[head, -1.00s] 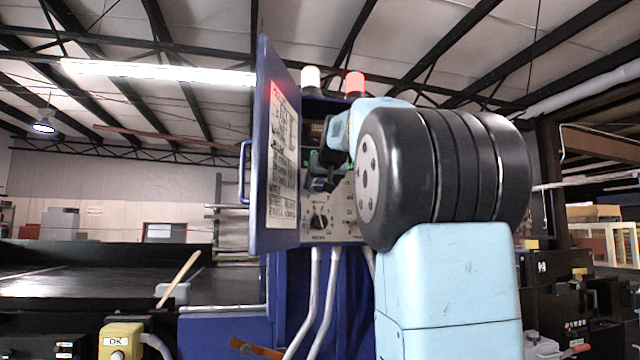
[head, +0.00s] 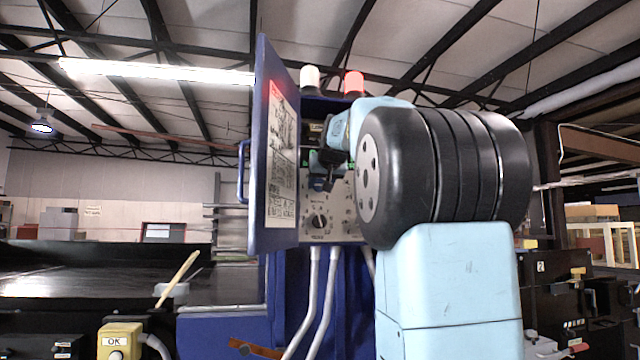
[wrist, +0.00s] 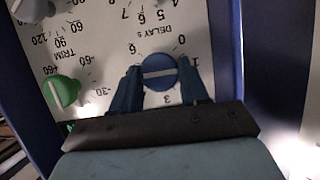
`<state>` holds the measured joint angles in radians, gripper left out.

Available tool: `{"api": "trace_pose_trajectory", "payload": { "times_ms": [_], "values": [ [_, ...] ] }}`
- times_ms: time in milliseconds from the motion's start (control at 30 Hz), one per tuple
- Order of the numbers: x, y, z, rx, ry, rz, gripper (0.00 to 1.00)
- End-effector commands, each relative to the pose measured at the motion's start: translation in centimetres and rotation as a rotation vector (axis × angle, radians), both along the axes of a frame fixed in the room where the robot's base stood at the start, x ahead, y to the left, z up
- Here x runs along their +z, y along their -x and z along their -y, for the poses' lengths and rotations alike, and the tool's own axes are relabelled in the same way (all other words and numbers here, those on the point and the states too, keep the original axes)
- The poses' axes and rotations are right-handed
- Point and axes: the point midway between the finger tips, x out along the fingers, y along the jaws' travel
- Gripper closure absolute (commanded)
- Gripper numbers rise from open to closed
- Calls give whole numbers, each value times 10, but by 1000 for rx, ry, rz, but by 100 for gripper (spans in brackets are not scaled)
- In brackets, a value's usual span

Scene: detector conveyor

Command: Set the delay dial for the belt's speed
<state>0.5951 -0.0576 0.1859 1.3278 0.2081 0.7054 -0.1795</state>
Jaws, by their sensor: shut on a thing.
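The blue delay dial (wrist: 158,83) sits on the white panel face in the wrist view, where the lettering appears upside down. It has a pale line across its face, lying nearly level in the picture. The label "DELAY s" and a ring of numbers surround it. My gripper (wrist: 158,68) has one finger on each side of the dial and is shut on it. In the head view my gripper (head: 325,182) is at the open control cabinet, and my wrist hides the delay dial there.
A green trim dial (wrist: 62,92) is close to the left finger in the wrist view. In the head view, a black knob (head: 319,221) is lower on the panel. The open blue cabinet door (head: 274,235) stands left of my gripper. A red lamp (head: 354,82) glows on top.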

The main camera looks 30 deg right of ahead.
Motion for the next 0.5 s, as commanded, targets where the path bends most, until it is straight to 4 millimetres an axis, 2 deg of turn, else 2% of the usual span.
{"api": "trace_pose_trajectory", "payload": {
  "times_ms": [267,500],
  "values": [
    [0,0,0,3,-134,39,86],
    [-1,1,3,2,-339,97,86]
  ]
}}
